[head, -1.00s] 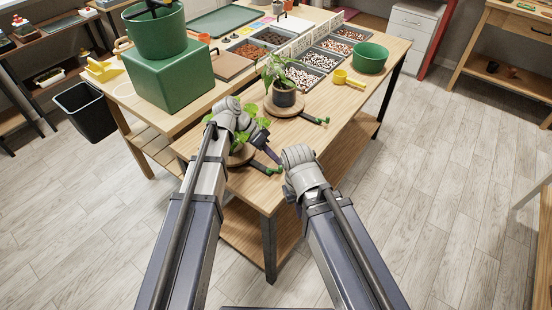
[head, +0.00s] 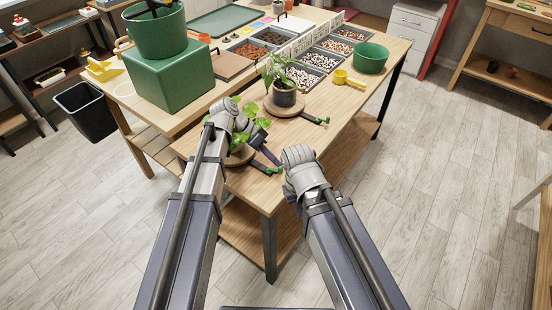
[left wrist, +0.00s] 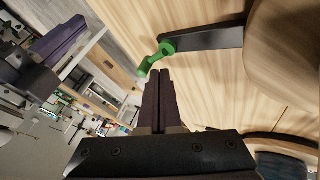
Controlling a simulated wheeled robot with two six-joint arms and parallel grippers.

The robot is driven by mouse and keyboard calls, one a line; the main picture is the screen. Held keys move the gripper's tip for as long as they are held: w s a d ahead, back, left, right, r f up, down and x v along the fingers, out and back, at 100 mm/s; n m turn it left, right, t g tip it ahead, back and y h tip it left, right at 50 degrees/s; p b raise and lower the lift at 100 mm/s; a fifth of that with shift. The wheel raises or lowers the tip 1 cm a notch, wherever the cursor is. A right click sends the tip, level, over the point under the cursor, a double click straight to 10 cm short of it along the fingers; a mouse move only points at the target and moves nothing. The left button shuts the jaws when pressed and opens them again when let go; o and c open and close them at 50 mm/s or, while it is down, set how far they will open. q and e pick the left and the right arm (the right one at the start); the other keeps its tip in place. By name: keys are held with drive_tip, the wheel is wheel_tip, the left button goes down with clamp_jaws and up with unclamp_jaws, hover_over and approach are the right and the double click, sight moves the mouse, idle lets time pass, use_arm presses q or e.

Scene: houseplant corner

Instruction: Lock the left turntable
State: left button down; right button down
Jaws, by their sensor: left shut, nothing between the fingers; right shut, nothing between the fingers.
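The left turntable (head: 236,160) is a round wooden disc near the table's front left, carrying a leafy plant (head: 246,136) and partly hidden by my left arm. Its dark lever (left wrist: 208,40) ends in a green hooked tip (left wrist: 152,62), which also shows in the head view (head: 280,171). My left gripper (head: 280,164) is shut and empty, its fingertips right beside that green tip; whether they touch I cannot tell. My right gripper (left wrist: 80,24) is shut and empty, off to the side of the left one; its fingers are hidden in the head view.
A second turntable (head: 270,109) with a potted plant (head: 285,97) and its own green-tipped lever (head: 314,119) stands behind. A green block (head: 170,80) stands at left.

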use_arm(q)
drive_tip(key=shift+s+a, duration=0.2)
drive_tip(key=shift+a, duration=0.15)
drive_tip(key=shift+r, duration=0.15)
drive_tip(key=p+v, duration=0.6)
drive_tip(key=v, duration=0.1)
drive_tip(key=shift+a+r, duration=0.2)
drive_tip(key=shift+a, duration=0.05)
